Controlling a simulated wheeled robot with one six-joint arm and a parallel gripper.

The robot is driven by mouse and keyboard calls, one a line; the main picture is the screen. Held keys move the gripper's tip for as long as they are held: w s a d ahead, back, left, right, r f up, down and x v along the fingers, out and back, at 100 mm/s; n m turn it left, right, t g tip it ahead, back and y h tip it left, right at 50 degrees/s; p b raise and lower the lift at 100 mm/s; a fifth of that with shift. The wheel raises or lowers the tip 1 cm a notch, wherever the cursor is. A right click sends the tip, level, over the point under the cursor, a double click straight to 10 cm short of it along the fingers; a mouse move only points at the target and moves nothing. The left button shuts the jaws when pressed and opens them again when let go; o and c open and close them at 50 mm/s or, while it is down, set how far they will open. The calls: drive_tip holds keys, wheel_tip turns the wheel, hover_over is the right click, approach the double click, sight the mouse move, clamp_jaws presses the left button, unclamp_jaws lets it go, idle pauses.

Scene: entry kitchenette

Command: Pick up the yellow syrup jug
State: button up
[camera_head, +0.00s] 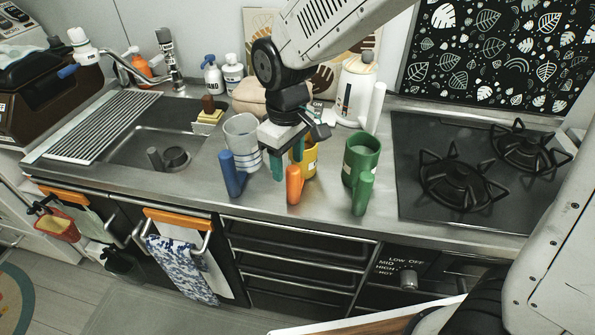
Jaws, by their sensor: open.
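The yellow syrup jug (309,163) stands upright on the steel counter, with its orange handle (294,185) facing the front edge. My gripper (287,165) points down over the jug's left side and hides part of its rim. Its teal fingers are apart, and one hangs just left of the orange handle. I cannot tell whether a finger touches the jug.
A clear jug with a blue handle (233,177) stands close on the left, and a green jug (361,160) on the right. A white dispenser (356,90) is behind. The stove (450,170) is right, the sink (160,140) left.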

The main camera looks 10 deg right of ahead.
sight(292, 178)
drive_tip(key=f, duration=0.6)
drive_tip(key=shift+w+d, duration=0.15)
drive_tip(key=shift+d, duration=0.2)
clamp_jaws()
